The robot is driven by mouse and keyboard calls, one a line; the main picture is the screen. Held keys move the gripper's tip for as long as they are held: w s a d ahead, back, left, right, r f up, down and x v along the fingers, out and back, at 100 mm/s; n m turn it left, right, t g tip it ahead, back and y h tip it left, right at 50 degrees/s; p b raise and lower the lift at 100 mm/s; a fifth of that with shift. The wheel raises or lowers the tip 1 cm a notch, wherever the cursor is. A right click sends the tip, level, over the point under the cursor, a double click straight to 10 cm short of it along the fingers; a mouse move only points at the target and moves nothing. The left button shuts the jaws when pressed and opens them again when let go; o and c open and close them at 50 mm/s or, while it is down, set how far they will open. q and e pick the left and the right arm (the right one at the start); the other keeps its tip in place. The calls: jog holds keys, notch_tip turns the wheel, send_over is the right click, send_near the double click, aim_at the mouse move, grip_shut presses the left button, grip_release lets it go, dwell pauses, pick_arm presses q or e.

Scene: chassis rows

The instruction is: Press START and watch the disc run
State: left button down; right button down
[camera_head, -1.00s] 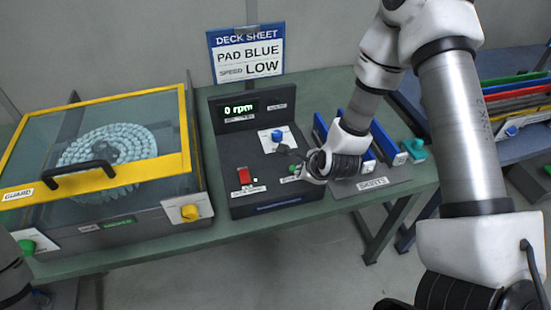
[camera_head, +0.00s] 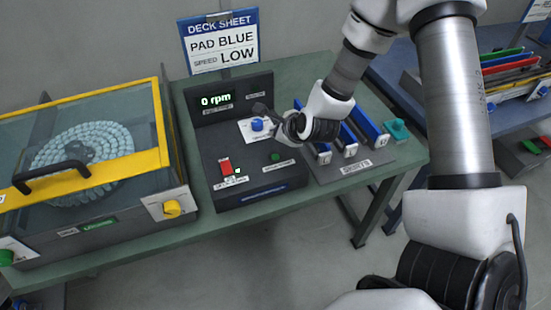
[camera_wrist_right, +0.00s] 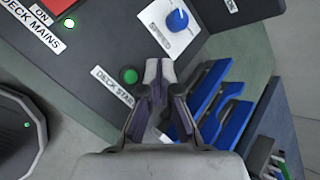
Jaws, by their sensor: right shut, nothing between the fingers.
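The green START button (camera_head: 276,157) sits on the dark control panel (camera_head: 232,160), fully in sight. It also shows in the right wrist view (camera_wrist_right: 129,75) beside a partly covered "DECK STAR" label. My right gripper (camera_head: 262,109) is shut and empty, over the panel near the blue knob (camera_head: 257,124). In the right wrist view its fingertips (camera_wrist_right: 160,69) appear just right of the green button, apart from it in the picture. The display (camera_head: 216,101) reads 0 rpm. The pale disc (camera_head: 84,160) lies under the clear guard (camera_head: 130,115). My left gripper is not in view.
A red switch (camera_head: 226,166) with a lit lamp is on the panel's left. The yellow-framed guard looks closed, with a yellow knob (camera_head: 172,208) in front. The sign (camera_head: 222,42) reads PAD BLUE, SPEED LOW.

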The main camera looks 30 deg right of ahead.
aim_at(276, 158)
notch_tip(276, 158, down, 6)
jog(key=b, duration=0.4)
jog(key=shift+w, duration=0.1)
jog(key=shift+f+b, duration=0.35)
jog(key=shift+b, duration=0.05)
dwell(0.7)
jog(key=shift+f+b, duration=0.4)
jog(key=shift+b, duration=0.1)
